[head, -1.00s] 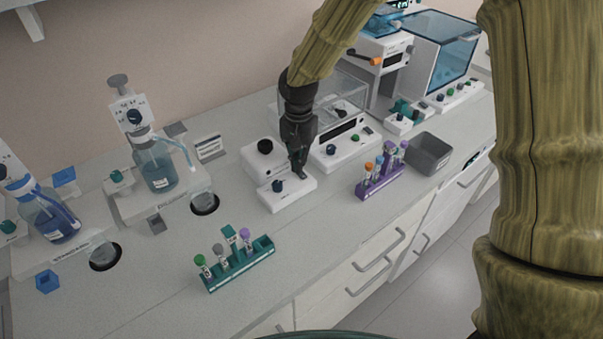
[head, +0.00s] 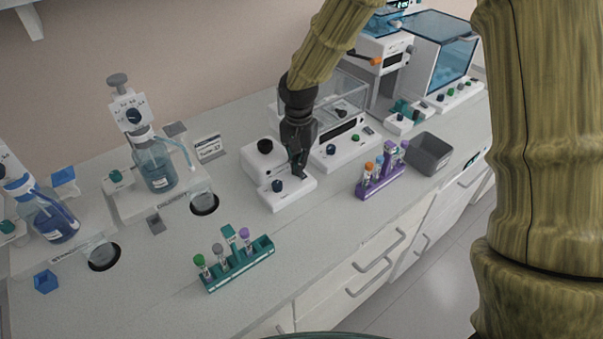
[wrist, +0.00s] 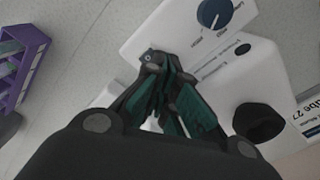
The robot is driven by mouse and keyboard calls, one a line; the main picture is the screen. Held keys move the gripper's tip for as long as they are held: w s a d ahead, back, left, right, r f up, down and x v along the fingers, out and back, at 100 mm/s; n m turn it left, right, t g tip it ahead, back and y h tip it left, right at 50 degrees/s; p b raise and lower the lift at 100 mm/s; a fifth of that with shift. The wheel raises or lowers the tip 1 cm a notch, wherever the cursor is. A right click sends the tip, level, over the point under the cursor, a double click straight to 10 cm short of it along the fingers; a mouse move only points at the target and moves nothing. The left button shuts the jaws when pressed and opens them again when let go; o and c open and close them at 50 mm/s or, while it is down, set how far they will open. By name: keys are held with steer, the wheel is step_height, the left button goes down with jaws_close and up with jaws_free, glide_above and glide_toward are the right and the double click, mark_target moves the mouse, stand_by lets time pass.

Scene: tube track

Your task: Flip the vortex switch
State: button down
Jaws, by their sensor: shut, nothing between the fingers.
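The vortex mixer (head: 290,196) is a white unit on the bench with a raised back part, a round black cup (head: 265,146) and a lower front panel with a dark blue knob (head: 277,186). My gripper (head: 300,174) is shut and empty, pointing down at the right part of the front panel. In the wrist view, the closed fingertips (wrist: 155,58) are over the white panel, beside the blue knob (wrist: 213,12), and the black cup (wrist: 260,122) is at lower right. No switch can be made out; the fingers cover part of the panel. Contact cannot be told.
A purple rack (head: 378,184) with tubes and a grey bin (head: 429,153) stand to the right. A white device with a clear lid (head: 338,150) is close behind my gripper. A green tube rack (head: 240,264) is in front left. Bottle dispensers (head: 154,165) stand at left.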

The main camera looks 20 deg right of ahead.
steer(key=shift+f, duration=0.35)
stand_by(0.3)
steer(key=shift+s, duration=0.1)
steer(key=shift+r+p, duration=2.7)
steer(key=shift+r, duration=0.85)
steer(key=shift+f, duration=0.1)
